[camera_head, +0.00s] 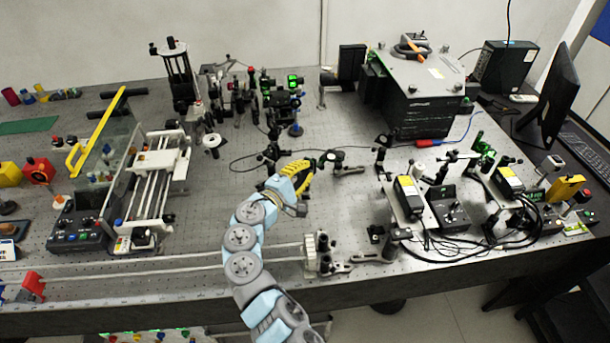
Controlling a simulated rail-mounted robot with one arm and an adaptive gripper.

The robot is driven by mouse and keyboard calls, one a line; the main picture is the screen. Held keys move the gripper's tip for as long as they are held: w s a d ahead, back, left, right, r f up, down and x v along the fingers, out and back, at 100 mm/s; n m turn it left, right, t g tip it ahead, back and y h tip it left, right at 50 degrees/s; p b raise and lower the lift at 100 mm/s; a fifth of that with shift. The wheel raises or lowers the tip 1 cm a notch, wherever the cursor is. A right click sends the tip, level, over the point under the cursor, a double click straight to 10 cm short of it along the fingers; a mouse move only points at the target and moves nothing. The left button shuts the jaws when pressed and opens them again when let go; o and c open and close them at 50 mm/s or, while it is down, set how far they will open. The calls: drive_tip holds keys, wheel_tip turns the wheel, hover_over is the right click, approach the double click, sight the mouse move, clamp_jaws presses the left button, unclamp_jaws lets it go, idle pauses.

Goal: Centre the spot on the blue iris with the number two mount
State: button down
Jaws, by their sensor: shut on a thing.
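My gripper (312,164), yellow and black at the end of my pale blue and grey arm, is in the middle of the bench. It is shut on a small part of a dark optic mount (330,158), likely an adjuster knob; the fingertips hide the contact. Bright green patches (293,80) show on dark parts above that post. No number label is readable, and I cannot tell where the spot sits on the iris.
Several small mounts (272,150) stand close to the left of my gripper. A large dark box (415,100) is at the back right. Controllers with cables (448,208) stand at the right. A rail (200,260) runs along the front edge. Bare bench (215,185) lies to the left.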

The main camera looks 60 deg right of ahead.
drive_tip(key=shift+f, duration=0.1)
idle(0.3)
drive_tip(key=c, duration=1)
unclamp_jaws()
drive_tip(key=a, duration=0.4)
drive_tip(key=w+a, duration=0.1)
drive_tip(key=a, duration=0.3)
drive_tip(key=w+a, duration=0.1)
drive_tip(key=a, duration=0.3)
